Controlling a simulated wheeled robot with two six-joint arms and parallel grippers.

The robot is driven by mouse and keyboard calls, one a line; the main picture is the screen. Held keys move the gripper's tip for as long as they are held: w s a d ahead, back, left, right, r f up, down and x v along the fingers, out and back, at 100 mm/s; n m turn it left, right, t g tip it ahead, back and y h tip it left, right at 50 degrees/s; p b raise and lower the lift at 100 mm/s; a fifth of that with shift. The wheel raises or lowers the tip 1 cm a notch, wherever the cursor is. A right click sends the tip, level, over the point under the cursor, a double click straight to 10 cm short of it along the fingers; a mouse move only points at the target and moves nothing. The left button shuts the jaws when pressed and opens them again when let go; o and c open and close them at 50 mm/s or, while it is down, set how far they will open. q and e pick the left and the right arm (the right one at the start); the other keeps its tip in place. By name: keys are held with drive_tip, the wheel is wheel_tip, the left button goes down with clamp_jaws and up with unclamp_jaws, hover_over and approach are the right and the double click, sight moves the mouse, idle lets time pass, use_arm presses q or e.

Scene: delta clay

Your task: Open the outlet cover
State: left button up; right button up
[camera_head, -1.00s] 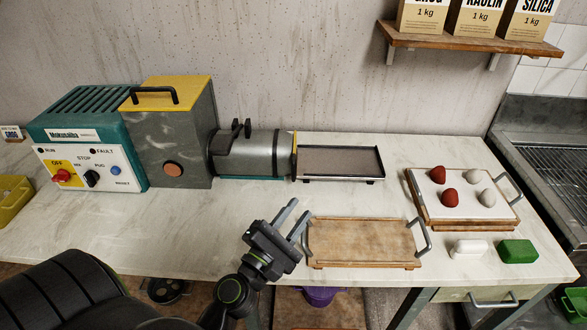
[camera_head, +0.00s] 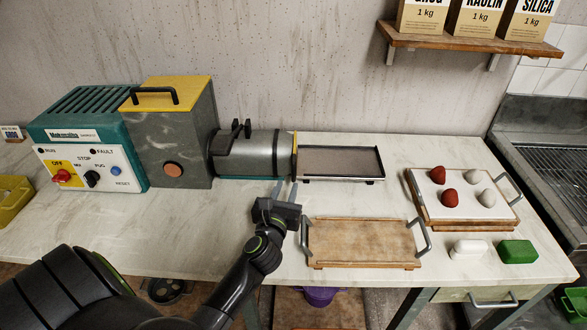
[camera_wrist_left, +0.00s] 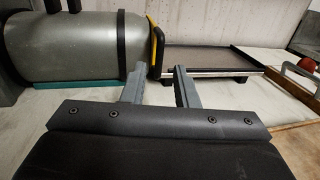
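The outlet cover (camera_head: 295,152) is a thin plate with a yellow edge at the right end of the grey metal barrel (camera_head: 255,153). In the left wrist view the yellow-edged cover (camera_wrist_left: 156,48) stands upright against the barrel's end, just beyond my fingers. My left gripper (camera_head: 286,188) points away from me toward the cover, with its fingertips in front of and below it. In the left wrist view its two fingers (camera_wrist_left: 159,76) are apart with nothing between them. Fingers and cover look apart. My right gripper is not in view.
A shallow tray (camera_head: 342,163) adjoins the barrel's outlet on the right. A wooden board (camera_head: 362,243) with metal handles lies right of my left gripper. Another board (camera_head: 463,213) holds red and grey lumps. The control box (camera_head: 90,150) stands left. The worktop left of my gripper is clear.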

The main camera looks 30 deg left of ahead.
sight(293, 170)
use_arm(q)
drive_tip(key=x, duration=0.9)
drive_tip(key=shift+s, duration=0.1)
drive_tip(key=shift+c, duration=0.4)
clamp_jaws()
drive_tip(key=shift+s+d, duration=0.1)
